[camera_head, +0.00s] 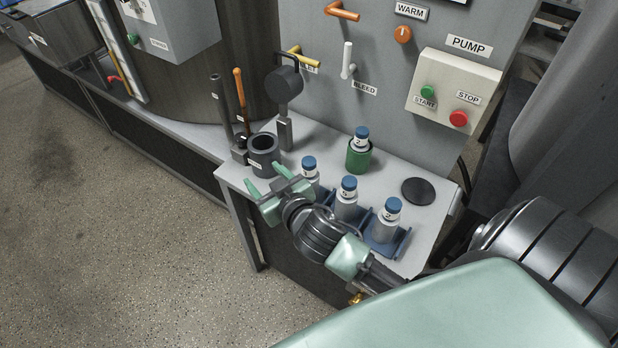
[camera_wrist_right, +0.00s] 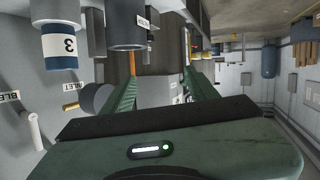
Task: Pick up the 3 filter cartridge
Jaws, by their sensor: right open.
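My right gripper (camera_head: 267,179) is open and empty, left of the blue-capped filter cartridges and near the dark cup. In the right wrist view its green fingers (camera_wrist_right: 163,88) stand wide apart with nothing between them. A white cartridge marked 3 (camera_wrist_right: 68,46), with blue bands, shows left of the fingers there. It seems to be the leftmost cartridge (camera_head: 309,168) in the head view, where my gripper partly hides it. Two more cartridges stand in the blue rack, one in the middle (camera_head: 347,190) and one at right (camera_head: 390,214). Another cartridge (camera_head: 361,139) stands in a green holder.
The dark cup (camera_head: 263,155) stands on the grey bench beside an upright tool with a round dark head (camera_head: 284,85). A black disc (camera_head: 418,191) lies at right. The panel with levers and the pump box (camera_head: 454,91) rises behind. Bench space between disc and cartridges is small.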

